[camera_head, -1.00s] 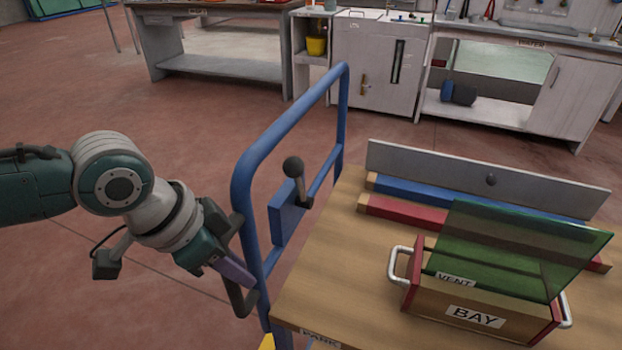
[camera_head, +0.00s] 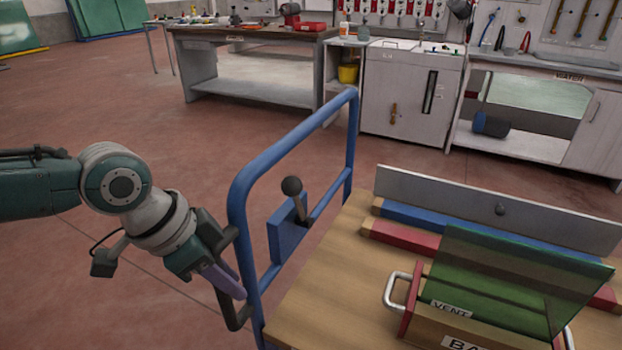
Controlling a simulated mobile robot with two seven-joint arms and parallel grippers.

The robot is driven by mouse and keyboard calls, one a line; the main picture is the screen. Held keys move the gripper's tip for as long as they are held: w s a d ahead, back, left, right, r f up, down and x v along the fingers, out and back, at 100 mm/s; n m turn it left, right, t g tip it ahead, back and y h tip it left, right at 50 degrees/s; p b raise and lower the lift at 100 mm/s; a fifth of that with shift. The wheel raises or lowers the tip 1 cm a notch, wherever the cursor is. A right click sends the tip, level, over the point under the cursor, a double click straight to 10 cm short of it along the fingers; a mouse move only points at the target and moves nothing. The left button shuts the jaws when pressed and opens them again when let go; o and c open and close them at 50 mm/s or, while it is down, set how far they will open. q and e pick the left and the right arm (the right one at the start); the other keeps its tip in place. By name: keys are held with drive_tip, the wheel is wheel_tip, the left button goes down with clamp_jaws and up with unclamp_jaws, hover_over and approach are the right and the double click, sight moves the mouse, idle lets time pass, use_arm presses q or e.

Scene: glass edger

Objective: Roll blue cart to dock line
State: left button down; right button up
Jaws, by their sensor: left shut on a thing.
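The blue cart has a blue tubular push frame (camera_head: 290,142) at its left end and a wooden deck (camera_head: 330,285) that runs out of the bottom of the view. A lever with a round dark knob (camera_head: 291,186) stands on a blue plate on the frame. My left gripper (camera_head: 232,290) is shut on the dark handle (camera_head: 238,318) on the frame's near post; the fingers partly hide the handle. The cart's wheels are hidden. I see no dock line in this view. My right gripper is not in view.
A box marked VENT and BAY (camera_head: 445,325) with a green glass pane (camera_head: 510,280) rides on the deck, near red and blue bars and a grey upright plate (camera_head: 490,208). Workbenches and a white cabinet (camera_head: 408,95) stand behind. The red floor (camera_head: 120,110) at left is open.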

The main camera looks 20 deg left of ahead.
use_arm(q)
drive_tip(key=c, duration=0.7)
unclamp_jaws()
drive_tip(key=shift+r, duration=0.1)
drive_tip(key=p+v, duration=0.2)
drive_tip(key=v, duration=0.7)
drive_tip(key=shift+s+a+r, duration=0.1)
drive_tip(key=shift+a+r, duration=0.05)
drive_tip(key=shift+r, duration=0.2)
